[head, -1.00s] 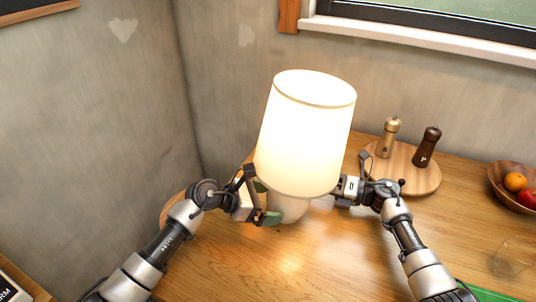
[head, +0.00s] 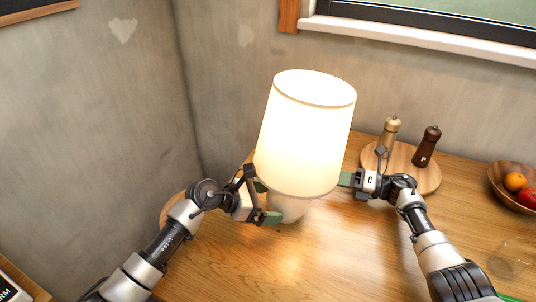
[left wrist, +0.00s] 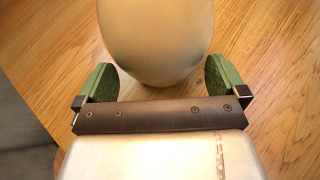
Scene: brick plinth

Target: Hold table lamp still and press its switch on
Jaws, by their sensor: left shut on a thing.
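The table lamp (head: 305,135) stands upright on the wooden table, and its cream shade glows brightly. Its rounded pale base (head: 288,207) shows below the shade and also fills the top of the left wrist view (left wrist: 157,35). My left gripper (head: 264,202) is shut on the base from the left, with a green finger pad on either side of it. My right gripper (head: 346,180) is right of the lamp, just under the shade's lower right edge. Its fingertips are partly hidden there, so its opening is unclear. I cannot make out the switch.
A round wooden board (head: 424,182) with a light mill (head: 389,135) and a dark mill (head: 427,147) lies behind my right gripper. A fruit bowl (head: 513,195) and a clear glass (head: 508,262) are at the right. The table's front middle (head: 310,265) is clear.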

